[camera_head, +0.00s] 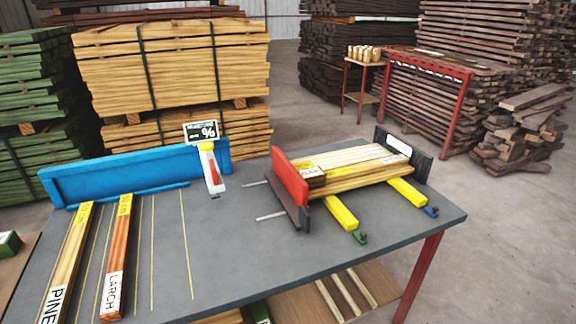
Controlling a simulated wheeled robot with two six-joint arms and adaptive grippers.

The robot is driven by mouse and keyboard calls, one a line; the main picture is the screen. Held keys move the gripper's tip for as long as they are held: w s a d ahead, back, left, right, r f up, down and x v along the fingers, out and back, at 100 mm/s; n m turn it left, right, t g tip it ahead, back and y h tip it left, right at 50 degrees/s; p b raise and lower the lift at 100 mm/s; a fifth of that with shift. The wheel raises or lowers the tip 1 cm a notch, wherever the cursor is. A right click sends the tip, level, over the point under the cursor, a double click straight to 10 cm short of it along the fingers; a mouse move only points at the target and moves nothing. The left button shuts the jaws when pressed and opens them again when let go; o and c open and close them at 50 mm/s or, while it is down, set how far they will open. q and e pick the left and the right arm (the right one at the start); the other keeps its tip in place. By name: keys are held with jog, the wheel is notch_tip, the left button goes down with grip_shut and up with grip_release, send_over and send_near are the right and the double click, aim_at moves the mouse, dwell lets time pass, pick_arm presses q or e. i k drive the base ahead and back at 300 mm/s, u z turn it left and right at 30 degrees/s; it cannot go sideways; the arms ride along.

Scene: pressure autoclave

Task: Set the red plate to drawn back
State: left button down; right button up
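The red plate (290,179) stands upright at the left end of a clamp-like fixture on the grey table (225,270). A dark block sits along its lower front, and two thin metal rods (270,216) stick out to its left. Right of the plate lies a stack of light wooden strips (350,163) with a darker end close against the plate; I cannot tell whether they touch. A dark end plate (421,165) with a white label closes the right side. Two yellow bars (341,212) run under the stack. Neither of my grippers is in view.
A blue fence (120,178) stands at the table's back left, with a white-and-red handheld device (211,170) and a percent sign by it. Boards labelled PINE (68,262) and LARCH (117,255) lie at left. The table's front middle is clear. Lumber stacks stand behind.

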aim_at(290, 190)
jog(key=k, duration=0.65)
jog(key=u, duration=0.55)
jog(key=i, duration=1.15)
jog(key=z, duration=0.55)
